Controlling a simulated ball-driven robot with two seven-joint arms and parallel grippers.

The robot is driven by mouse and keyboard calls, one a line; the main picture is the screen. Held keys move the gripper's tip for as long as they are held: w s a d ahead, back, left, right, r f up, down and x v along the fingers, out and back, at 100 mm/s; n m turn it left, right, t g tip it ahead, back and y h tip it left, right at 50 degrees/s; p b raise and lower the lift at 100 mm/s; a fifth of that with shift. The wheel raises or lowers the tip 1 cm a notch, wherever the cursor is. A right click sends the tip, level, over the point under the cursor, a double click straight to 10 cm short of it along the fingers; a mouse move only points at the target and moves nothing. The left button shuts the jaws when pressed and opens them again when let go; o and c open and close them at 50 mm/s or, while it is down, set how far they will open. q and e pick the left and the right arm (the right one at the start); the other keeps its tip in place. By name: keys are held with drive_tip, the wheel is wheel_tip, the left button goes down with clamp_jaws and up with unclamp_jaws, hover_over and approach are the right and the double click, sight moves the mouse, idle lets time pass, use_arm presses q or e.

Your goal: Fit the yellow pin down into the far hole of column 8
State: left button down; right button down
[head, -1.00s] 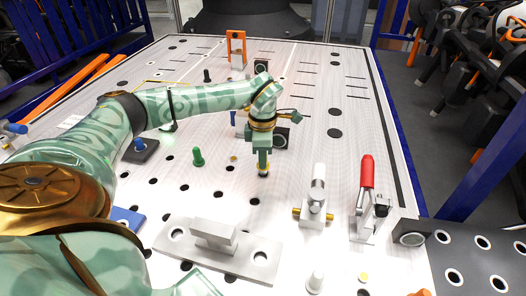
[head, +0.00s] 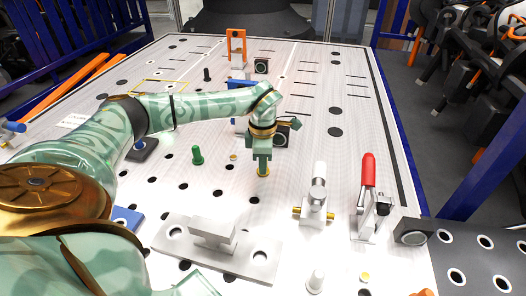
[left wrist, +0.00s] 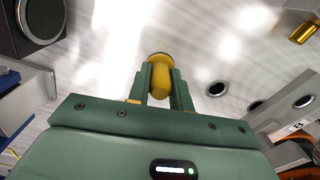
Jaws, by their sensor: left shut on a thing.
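My left gripper (head: 263,160) points straight down over the middle of the table and is shut on the yellow pin (head: 263,171). In the left wrist view the pin (left wrist: 160,80) sits upright between the two green fingers, with a wider yellow collar at its far end. The collar is at or very close to the table surface. The hole under the pin is hidden by it, and I cannot tell how far the pin is in. Open dark holes, one of them marked here (head: 255,200), lie nearer in the perforated table (head: 330,145). My right gripper is not in view.
A green peg (head: 197,155) stands left of the gripper. A dark block with a round face (head: 281,136) is close behind it. A white-handled clamp (head: 318,190) and a red-handled clamp (head: 367,195) stand at right. A grey fixture plate (head: 215,246) lies in front.

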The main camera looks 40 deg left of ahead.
use_arm(q)
drive_tip(key=c, duration=1.2)
unclamp_jaws()
drive_tip(key=shift+o, duration=0.2)
